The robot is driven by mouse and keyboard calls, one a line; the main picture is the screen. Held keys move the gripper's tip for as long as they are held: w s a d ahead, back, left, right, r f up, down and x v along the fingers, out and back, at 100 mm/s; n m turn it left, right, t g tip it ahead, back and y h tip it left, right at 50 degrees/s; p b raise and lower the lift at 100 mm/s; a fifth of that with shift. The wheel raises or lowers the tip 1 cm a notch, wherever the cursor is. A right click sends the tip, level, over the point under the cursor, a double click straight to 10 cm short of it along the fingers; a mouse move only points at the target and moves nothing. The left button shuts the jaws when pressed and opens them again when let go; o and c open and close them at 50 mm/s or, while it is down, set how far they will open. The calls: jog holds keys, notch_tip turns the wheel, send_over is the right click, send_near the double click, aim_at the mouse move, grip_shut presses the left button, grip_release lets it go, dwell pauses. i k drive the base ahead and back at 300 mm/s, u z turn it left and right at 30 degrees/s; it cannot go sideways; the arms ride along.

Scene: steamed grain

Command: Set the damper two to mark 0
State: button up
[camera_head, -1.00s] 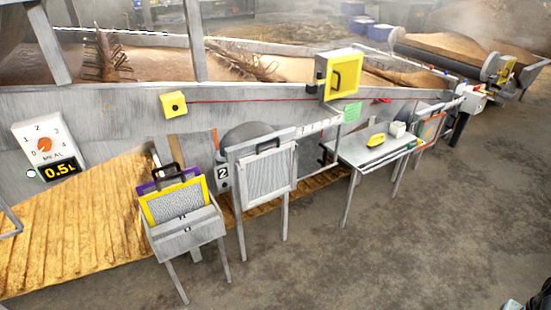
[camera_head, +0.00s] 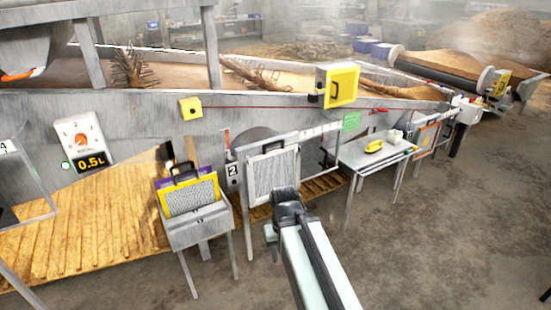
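A plate marked 2 (camera_head: 233,171) is on the side of the long grey machine, left of a framed mesh screen. A slim upright piece with an orange-red top (camera_head: 227,138) stands just above it, probably the damper two lever. Its scale marks are too small to read, so its setting cannot be told. My arm reaches up from the bottom of the view, and its dark end with my gripper (camera_head: 284,210) is in front of the screen's lower right, right of and below the plate. The fingers are not clear, and nothing held can be made out.
The framed mesh screen (camera_head: 273,176) stands on legs right of the plate. A stand with a yellow-framed mesh (camera_head: 192,197) is left of it. A side table (camera_head: 353,158) holds a yellow item (camera_head: 374,146). A meal dial panel (camera_head: 82,140) is at left. Open floor lies front right.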

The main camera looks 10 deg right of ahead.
aim_at(312, 150)
jog(key=u, duration=0.2)
jog(key=i, duration=1)
jog(key=z, duration=0.1)
